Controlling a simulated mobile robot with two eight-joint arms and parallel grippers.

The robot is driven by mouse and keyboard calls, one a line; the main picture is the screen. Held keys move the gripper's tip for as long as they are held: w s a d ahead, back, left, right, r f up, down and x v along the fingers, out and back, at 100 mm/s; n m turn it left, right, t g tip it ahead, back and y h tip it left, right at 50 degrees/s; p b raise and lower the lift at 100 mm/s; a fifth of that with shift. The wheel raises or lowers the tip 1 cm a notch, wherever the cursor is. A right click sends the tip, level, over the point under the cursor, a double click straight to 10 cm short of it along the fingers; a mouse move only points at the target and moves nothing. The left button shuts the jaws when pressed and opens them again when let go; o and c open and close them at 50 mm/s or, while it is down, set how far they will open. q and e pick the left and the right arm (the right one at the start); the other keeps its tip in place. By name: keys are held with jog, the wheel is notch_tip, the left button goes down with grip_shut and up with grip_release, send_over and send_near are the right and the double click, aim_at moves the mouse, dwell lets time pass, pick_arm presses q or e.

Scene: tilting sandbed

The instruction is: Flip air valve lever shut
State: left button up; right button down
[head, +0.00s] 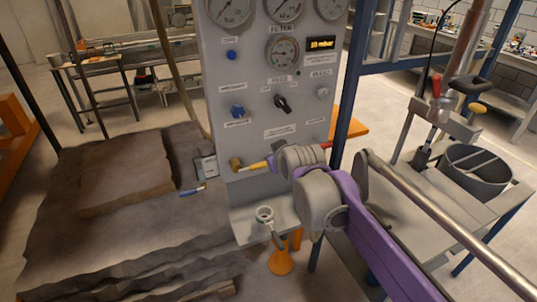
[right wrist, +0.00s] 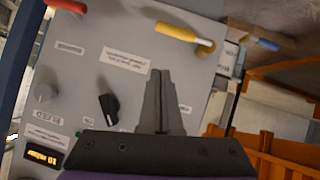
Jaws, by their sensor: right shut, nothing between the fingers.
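A yellow lever on a brass fitting (head: 250,166) sticks out level from the lower left of the grey panel. It also shows in the right wrist view as a yellow handle (right wrist: 184,37). A red lever (head: 327,145) sits at the panel's lower right, and its red end shows in the right wrist view (right wrist: 66,5). I cannot read which lever is labelled air. My right gripper (right wrist: 158,74) is shut and empty in front of the panel, between these two levers and apart from both. In the head view my right wrist hides its fingers. My left gripper is not in view.
The grey panel (head: 262,90) carries gauges, a black knob (head: 283,104) and a blue knob (head: 238,112). A blue-handled part (head: 193,190) lies left of it, near the layered sandbed (head: 115,240). A small shelf with a ring (head: 264,214) is below. A blue post (head: 350,90) stands right.

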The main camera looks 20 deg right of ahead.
jog(key=shift+v, duration=1.15)
jog(key=shift+d, duration=0.15)
jog(key=s+a+f+m+g, duration=0.1)
jog(key=s+a+f+g, duration=0.2)
jog(key=s+f, duration=0.7)
jog(key=s+a+f+g+y, duration=0.1)
jog(key=s+a+f+g, duration=0.1)
jog(key=s+f, duration=0.9)
jog(key=s+a, duration=0.1)
jog(key=s, duration=0.3)
jog(key=shift+s+f+m+g, duration=0.2)
jog(key=shift+f+m+g, duration=0.1)
jog(key=shift+m+g, duration=0.1)
